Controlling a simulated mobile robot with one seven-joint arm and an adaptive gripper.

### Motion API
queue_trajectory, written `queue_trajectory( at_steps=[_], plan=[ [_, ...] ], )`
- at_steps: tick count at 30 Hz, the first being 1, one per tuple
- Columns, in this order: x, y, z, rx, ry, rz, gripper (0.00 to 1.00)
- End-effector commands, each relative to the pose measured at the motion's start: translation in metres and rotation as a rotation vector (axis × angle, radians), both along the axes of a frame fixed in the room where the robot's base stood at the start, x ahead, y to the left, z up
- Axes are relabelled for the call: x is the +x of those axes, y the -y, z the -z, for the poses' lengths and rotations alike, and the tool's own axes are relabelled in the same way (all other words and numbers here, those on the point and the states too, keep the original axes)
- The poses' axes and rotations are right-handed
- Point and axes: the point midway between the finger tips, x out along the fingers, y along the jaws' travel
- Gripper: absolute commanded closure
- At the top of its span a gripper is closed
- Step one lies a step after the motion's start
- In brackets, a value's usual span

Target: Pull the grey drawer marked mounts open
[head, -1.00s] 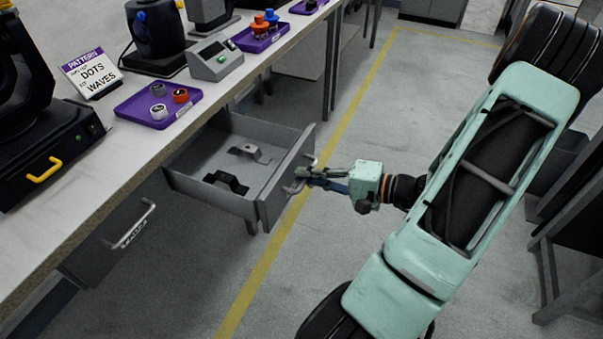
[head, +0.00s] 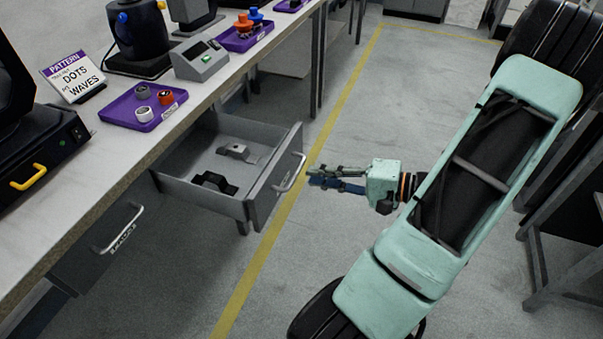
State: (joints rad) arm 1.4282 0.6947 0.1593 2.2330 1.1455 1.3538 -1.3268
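The grey drawer (head: 262,207) stands pulled out from under the bench, with its inside showing. A dark bracket (head: 214,182) and a lighter metal bracket (head: 237,151) lie in it. Its bar handle (head: 290,174) is on the front face; any label there is too small to read. My gripper (head: 308,176) is just to the right of the handle, apart from it. Its fingers look parted with nothing between them.
A second grey drawer (head: 97,262) with a handle is shut at the lower left. The bench top (head: 40,215) holds purple trays (head: 125,108), a sign (head: 74,76) and a grey box (head: 201,61). Open floor with a yellow line (head: 243,287) lies right of the drawer.

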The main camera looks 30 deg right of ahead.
Motion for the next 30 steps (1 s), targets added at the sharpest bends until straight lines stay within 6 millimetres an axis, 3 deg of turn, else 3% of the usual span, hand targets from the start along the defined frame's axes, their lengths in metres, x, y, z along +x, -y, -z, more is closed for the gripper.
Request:
queue_trajectory(
  at_steps=[3, 10, 30],
  plan=[
    [-0.02, 0.015, -0.005, -0.001, 0.0, 0.003, 0.85],
    [-0.043, 0.031, -0.011, 0.001, 0.001, 0.0, 0.85],
    [-0.046, 0.033, -0.012, -0.001, -0.002, -0.004, 0.85]
  ],
)
